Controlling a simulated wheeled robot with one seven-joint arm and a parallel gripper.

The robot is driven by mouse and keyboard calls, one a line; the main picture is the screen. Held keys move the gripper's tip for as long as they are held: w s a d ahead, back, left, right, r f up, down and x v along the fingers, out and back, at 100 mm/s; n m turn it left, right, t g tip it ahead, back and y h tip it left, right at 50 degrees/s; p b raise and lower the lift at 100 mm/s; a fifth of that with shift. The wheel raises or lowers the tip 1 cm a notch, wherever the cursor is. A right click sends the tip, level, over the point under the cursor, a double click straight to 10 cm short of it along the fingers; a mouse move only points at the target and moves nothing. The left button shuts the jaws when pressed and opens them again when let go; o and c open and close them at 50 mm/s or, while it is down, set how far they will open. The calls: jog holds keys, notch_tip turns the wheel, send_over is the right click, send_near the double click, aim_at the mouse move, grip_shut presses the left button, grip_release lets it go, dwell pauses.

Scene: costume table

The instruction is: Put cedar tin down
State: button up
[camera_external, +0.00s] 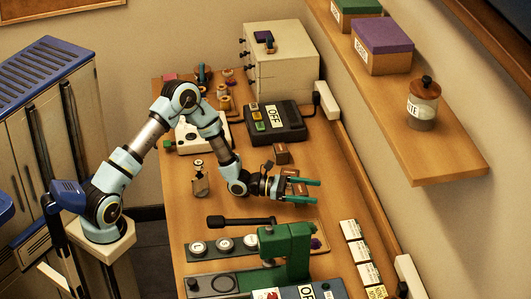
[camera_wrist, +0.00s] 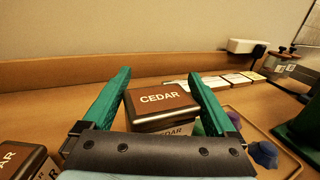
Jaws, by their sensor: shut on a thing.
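The cedar tin (camera_wrist: 160,100), a dark brown box with a white "CEDAR" label on its lid, is between the green fingers of my gripper (camera_wrist: 159,75) in the wrist view. A pale label on its side is partly hidden by the gripper's front bar. In the external view, my gripper (camera_external: 312,191) is low over the right part of the table, shut on the small brown tin (camera_external: 297,189). I cannot tell whether the tin's underside touches the table.
Another brown tin (camera_external: 282,153) stands behind my gripper; a labelled brown tin (camera_wrist: 20,160) shows at the wrist view's lower left. A green press (camera_external: 288,250) stands in front. White cards (camera_external: 352,230) line the right side. Bare wood (camera_external: 325,165) lies right of the tins.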

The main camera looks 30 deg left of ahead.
aim_at(292, 187)
jog(key=shift+f+p, duration=0.55)
jog(key=shift+f, duration=1.85)
jog(key=o, duration=1.1)
jog(key=shift+f, duration=0.1)
jog(key=shift+c, duration=0.2)
jog(key=b+v, duration=0.2)
jog(key=v, duration=0.3)
jog(key=shift+a+f, duration=0.1)
notch_tip(292, 187, up, 6)
jog(key=shift+f+b, duration=0.15)
jog(key=shift+b, duration=0.5)
jog(key=shift+r, duration=0.85)
jog(key=shift+s, duration=0.1)
